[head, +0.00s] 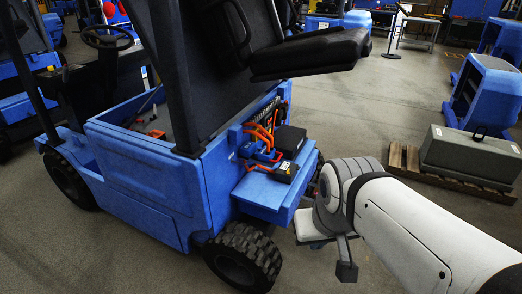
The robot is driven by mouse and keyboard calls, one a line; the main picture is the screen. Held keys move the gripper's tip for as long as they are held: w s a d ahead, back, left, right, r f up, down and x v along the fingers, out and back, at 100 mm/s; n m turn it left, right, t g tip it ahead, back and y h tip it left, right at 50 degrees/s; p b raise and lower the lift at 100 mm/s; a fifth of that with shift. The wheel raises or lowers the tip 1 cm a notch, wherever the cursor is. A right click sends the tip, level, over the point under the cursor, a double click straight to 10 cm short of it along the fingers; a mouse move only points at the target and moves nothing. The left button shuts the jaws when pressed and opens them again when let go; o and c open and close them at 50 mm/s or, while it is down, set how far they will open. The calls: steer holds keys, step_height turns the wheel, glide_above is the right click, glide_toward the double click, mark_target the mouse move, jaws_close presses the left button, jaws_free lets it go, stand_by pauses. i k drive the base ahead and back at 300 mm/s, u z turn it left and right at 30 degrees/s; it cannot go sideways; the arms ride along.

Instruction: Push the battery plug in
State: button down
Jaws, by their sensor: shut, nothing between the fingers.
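The open rear of a blue forklift (142,158) shows orange cables (258,133) running to small blue connector pieces (268,155). A black block with orange parts (285,173) lies on the blue ledge (262,194) in front of them. Which piece is the battery plug, and how far it sits in, is too small to tell. My gripper (346,268) appears as a dark piece below the grey wrist, right of the ledge. It is shut and empty, apart from the connectors. The wrist partly hides its surroundings.
A dark box (290,140) stands behind the connectors. The raised seat (312,53) overhangs the bay. A rear wheel (243,256) is below the ledge. A grey case (470,153) sits on a wooden pallet (408,166) at right. Floor between pallet and forklift is clear.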

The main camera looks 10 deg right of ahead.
mark_target(271, 155)
steer(key=z, duration=0.1)
steer(key=i, duration=0.9)
steer(key=u, duration=2.5)
steer(key=k, duration=1.15)
steer(key=z, duration=1.4)
